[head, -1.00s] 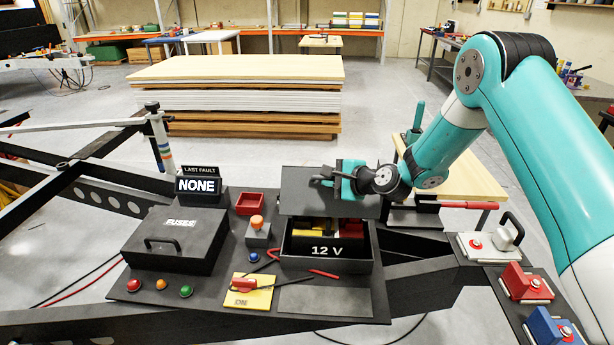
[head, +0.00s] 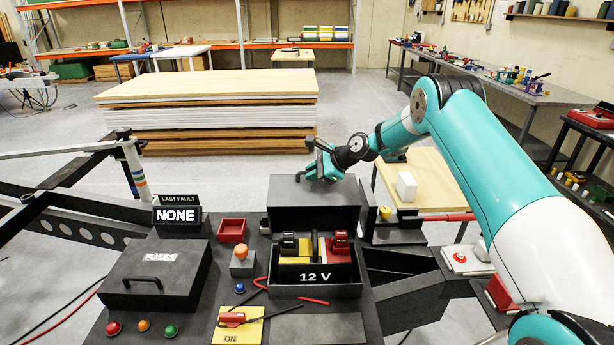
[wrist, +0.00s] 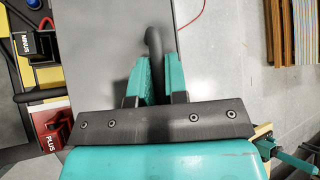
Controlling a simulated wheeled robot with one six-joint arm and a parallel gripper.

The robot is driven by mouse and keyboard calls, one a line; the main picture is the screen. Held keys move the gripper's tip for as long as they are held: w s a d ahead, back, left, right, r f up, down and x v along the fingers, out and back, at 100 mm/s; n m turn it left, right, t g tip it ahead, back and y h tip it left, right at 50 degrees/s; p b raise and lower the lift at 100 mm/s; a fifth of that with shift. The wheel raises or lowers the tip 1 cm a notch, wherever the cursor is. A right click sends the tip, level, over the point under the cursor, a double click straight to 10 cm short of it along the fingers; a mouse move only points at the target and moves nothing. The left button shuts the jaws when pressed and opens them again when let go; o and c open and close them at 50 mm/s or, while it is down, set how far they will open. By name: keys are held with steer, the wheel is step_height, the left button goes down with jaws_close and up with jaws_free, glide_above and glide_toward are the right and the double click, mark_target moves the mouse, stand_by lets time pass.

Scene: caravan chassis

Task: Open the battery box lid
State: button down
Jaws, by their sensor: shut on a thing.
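The battery box (head: 316,291), marked 12 V, stands open in the head view. Its dark lid (head: 313,205) stands raised near upright at the back of the box; it also shows as a grey panel in the wrist view (wrist: 105,75). My gripper (head: 320,165) is at the upper edge of the lid. In the wrist view, its teal fingers (wrist: 158,82) are shut on the dark lid handle (wrist: 153,45). Inside the box are a black minus terminal (head: 289,245) and a red plus terminal (head: 338,243) on a yellow battery.
A closed fuse box (head: 155,275) stands left of the battery box. An orange button (head: 241,254), a red tray (head: 232,230) and a yellow ON plate (head: 238,325) lie between or in front. A wooden table (head: 425,180) stands behind at right.

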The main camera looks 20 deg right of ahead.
steer(key=shift+w+d+f, duration=0.1)
stand_by(0.3)
steer(key=c, duration=1.4)
jaws_free()
steer(key=b+v, duration=0.4)
steer(key=v, duration=1.3)
steer(key=shift+b, duration=0.4)
